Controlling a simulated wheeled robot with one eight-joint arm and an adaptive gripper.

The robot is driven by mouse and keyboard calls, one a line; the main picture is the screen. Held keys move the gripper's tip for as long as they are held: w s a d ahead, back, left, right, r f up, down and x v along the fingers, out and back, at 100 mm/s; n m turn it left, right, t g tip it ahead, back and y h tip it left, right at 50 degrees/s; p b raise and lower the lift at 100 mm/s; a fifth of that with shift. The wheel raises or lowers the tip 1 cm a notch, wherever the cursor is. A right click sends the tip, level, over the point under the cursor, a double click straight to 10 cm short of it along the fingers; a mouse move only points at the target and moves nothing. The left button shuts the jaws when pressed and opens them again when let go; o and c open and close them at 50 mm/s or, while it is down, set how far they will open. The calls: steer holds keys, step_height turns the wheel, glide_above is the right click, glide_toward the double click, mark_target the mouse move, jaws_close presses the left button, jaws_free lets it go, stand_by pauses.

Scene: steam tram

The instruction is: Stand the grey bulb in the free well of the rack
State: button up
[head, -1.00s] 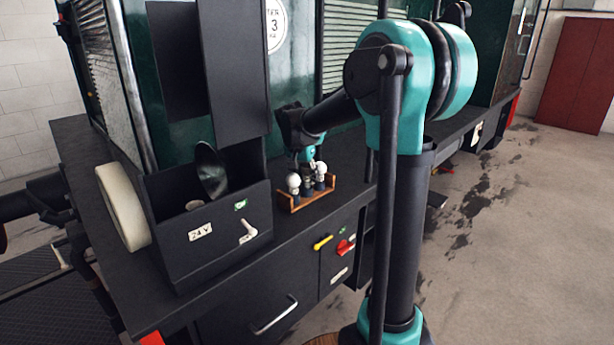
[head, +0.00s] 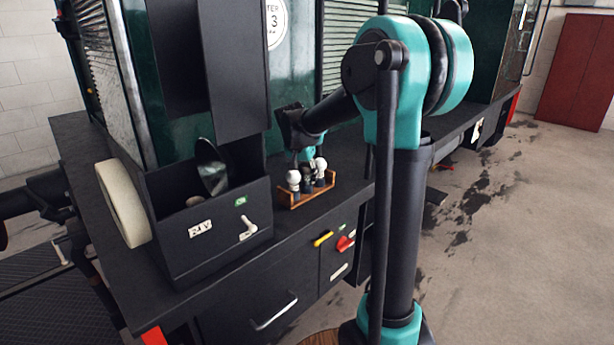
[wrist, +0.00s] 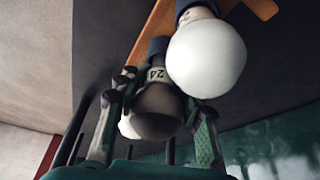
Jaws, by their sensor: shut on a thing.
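The wooden rack (head: 296,205) stands on the dark deck beside the green tram body. A white bulb (head: 293,177) stands at its left and another white bulb (head: 320,164) at its right. My gripper (head: 307,160) is over the middle of the rack, shut on the grey bulb (head: 307,174). In the wrist view the grey bulb (wrist: 158,110), its collar marked 24, is between my fingers (wrist: 160,100), in line with the rack (wrist: 152,35). A white bulb (wrist: 206,58) is close beside it; another (wrist: 127,128) is partly hidden. The bulb's base and the well are hidden, so I cannot tell if it is seated.
A black open box (head: 215,225) with a raised lid stands left of the rack, holding a round reflector (head: 211,166). A pale ring (head: 122,203) leans on its left side. The deck right of the rack is mostly clear.

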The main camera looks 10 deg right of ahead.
mark_target(308, 183)
steer(key=shift+s+f, duration=0.15)
steer(key=shift+f, duration=0.45)
steer(key=shift+f, duration=0.1)
jaws_close()
steer(key=shift+f, duration=0.1)
steer(key=shift+f, duration=0.35)
steer(key=shift+w, duration=0.2)
steer(key=shift+w+d+f, duration=0.35)
steer(key=shift+w+f, duration=0.05)
steer(key=shift+f, duration=0.1)
stand_by(0.6)
